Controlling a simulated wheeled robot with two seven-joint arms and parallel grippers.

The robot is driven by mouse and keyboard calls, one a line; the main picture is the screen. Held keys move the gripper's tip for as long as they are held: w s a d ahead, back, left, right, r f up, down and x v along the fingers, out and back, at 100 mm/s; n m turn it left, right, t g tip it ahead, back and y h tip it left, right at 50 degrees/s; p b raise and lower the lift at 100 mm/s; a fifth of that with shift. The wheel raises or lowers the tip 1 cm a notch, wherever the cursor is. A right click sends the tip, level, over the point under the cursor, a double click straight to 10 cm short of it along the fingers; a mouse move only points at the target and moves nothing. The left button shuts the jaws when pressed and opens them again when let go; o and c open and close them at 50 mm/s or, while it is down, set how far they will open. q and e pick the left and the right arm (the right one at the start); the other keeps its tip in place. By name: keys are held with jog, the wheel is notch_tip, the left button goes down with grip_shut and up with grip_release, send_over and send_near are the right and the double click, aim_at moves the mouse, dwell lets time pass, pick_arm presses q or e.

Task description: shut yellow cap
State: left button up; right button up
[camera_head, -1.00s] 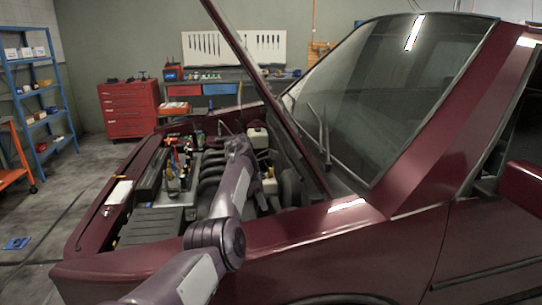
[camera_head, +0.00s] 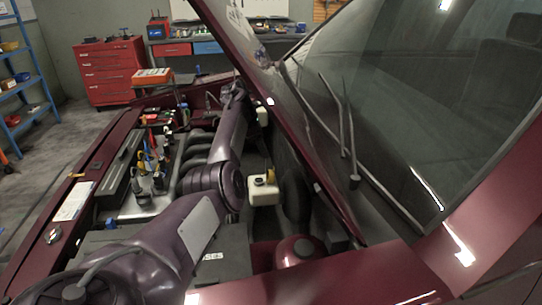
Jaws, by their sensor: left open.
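The yellow cap (camera_head: 271,175) stands raised at the right edge of the top of a white reservoir (camera_head: 263,193) in the engine bay. A small dark spot, which looks like the open filler neck, shows on the reservoir top to the left of the cap. My left arm reaches over the engine from the bottom left. My left gripper (camera_head: 237,90) is at its far end, beyond the reservoir and apart from the yellow cap. It is open, small and partly hidden by the arm, and its fingertips are hard to make out. My right gripper is out of view.
The raised dark red hood (camera_head: 262,85) slants close to the right of my arm. A second white reservoir (camera_head: 262,116) is farther back. A red tool chest (camera_head: 106,72) stands behind the car.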

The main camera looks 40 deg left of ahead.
aim_at(271, 170)
pick_arm(q)
jog(key=x, duration=0.7)
jog(key=shift+d, duration=0.2)
grip_shut()
